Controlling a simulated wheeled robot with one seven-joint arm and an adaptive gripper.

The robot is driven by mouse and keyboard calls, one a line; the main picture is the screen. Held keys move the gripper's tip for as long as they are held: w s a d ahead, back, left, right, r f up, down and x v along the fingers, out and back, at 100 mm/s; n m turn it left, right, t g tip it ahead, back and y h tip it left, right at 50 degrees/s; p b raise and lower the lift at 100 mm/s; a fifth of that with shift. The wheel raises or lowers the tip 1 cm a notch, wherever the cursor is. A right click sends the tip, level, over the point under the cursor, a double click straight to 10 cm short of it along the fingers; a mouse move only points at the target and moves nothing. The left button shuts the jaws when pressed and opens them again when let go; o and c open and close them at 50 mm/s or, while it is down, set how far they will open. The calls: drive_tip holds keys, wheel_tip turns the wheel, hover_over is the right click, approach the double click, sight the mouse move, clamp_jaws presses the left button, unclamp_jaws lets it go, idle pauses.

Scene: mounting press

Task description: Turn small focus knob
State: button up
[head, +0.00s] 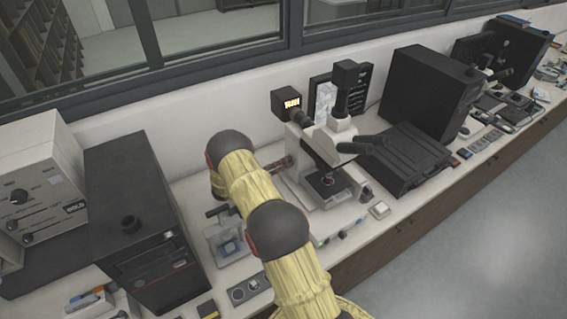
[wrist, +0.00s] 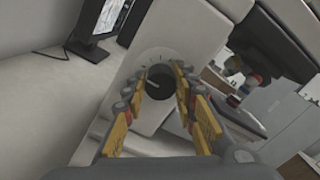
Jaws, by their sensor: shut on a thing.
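The small focus knob (wrist: 158,86) is a dark round knob on a pale disc on the side of the microscope's white body. My gripper (wrist: 161,78) has its yellow-padded fingers on either side of the knob and is shut on it. In the head view the white microscope (head: 320,149) stands upright on the bench, with black eyepieces and a lit orange display at its back left. My arm reaches to the left side of the microscope there. The knob and the fingertips are hidden in that view.
A black case (head: 408,160) and a tall black box (head: 425,95) stand right of the microscope. A black machine (head: 130,200) and a grey control box (head: 40,165) stand at left. A small clear-sided device (head: 228,240) sits close to my arm. The floor at right is clear.

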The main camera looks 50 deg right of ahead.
drive_tip(key=o, duration=1.1)
drive_tip(key=shift+o, duration=0.3)
drive_tip(key=v, duration=1.2)
drive_tip(key=shift+f, duration=0.15)
idle(0.5)
